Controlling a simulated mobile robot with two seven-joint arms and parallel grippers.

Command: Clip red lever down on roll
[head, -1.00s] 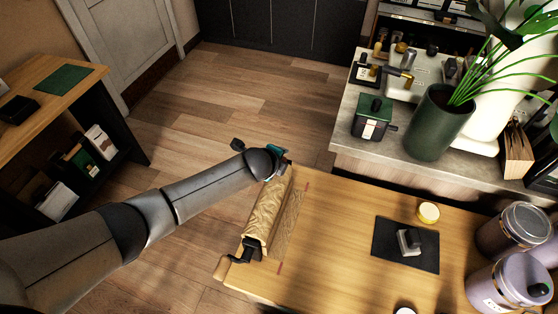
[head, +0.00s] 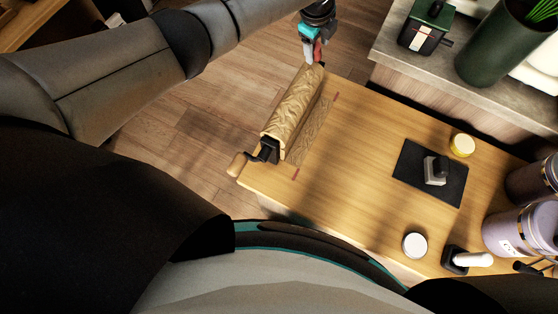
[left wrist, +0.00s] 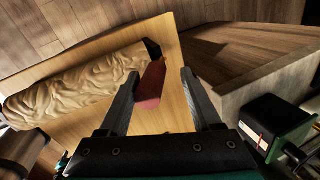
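The carved roll (head: 293,110) lies along the left edge of the wooden table, with a black bracket and wooden crank handle at its near end. In the left wrist view the roll (left wrist: 70,88) runs in from the left. The red lever (left wrist: 150,85) sticks up at its far end. In the head view the lever (head: 318,50) is small and partly hidden by my gripper. My left gripper (left wrist: 161,72) is open, with its two fingers on either side of the lever; contact cannot be told. It also shows in the head view (head: 312,60). My right gripper is not in view.
A black mat (head: 415,180) with a block tool, a yellow-lidded jar (head: 461,145) and a white-lidded jar (head: 415,245) are on the table. Lilac canisters (head: 515,232) stand at right. A counter (head: 400,70) with a green-topped box (head: 427,28) is close beyond the gripper.

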